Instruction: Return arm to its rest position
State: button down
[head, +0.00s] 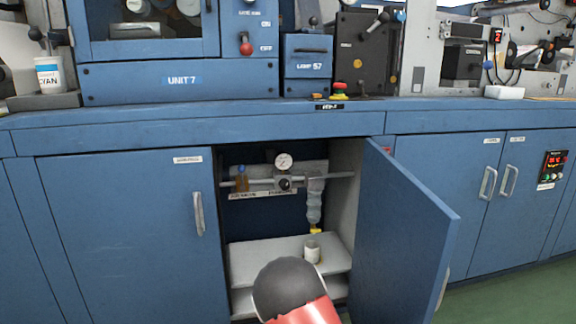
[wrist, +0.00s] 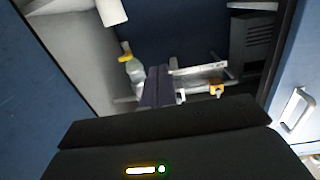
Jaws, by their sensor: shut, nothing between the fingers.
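My gripper (wrist: 157,84) shows in the wrist view as two dark fingers pressed together, shut and empty. It points into the open cabinet below the bench. In the head view my arm's black and red section rises at the bottom, in front of the cabinet opening, and the fingers are hidden. The cabinet's open door (head: 405,235) stands to the right of my arm. A small white container (head: 312,248) stands on the cabinet's shelf (head: 262,250); a white container also shows at the top of the wrist view (wrist: 111,12).
A pipe with a gauge (head: 284,161) and a clear bowl with a yellow tip (head: 314,203) hang inside the cabinet. The closed left door (head: 125,235) has a handle (head: 198,214). The blue bench edge (head: 200,128) runs above. Green floor (head: 505,300) is clear at lower right.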

jog(key=s+d+r+m+g+h, duration=0.1)
jog(key=s+d+r+m+g, duration=0.15)
jog(key=s+d+r, duration=0.4)
jog(key=s+d+r+m+g+h, duration=0.1)
jog(key=s+d+r+g, duration=0.25)
jog(key=s+r, duration=0.45)
jog(key=s+d+r+n+g, duration=0.1)
jog(key=s+r+g, duration=0.15)
jog(key=s, duration=1.15)
jog(key=s+d+r+n+g, duration=0.1)
jog(key=s+d+r+g, duration=0.15)
jog(key=s, duration=1.15)
notch_tip(320, 180, up, 13)
jog(key=a+p, duration=0.1)
jog(key=p, duration=1.2)
jog(key=shift+w+f+g+h, duration=0.15)
jog(key=shift+w+g+h, duration=0.15)
jog(key=shift+h, duration=0.1)
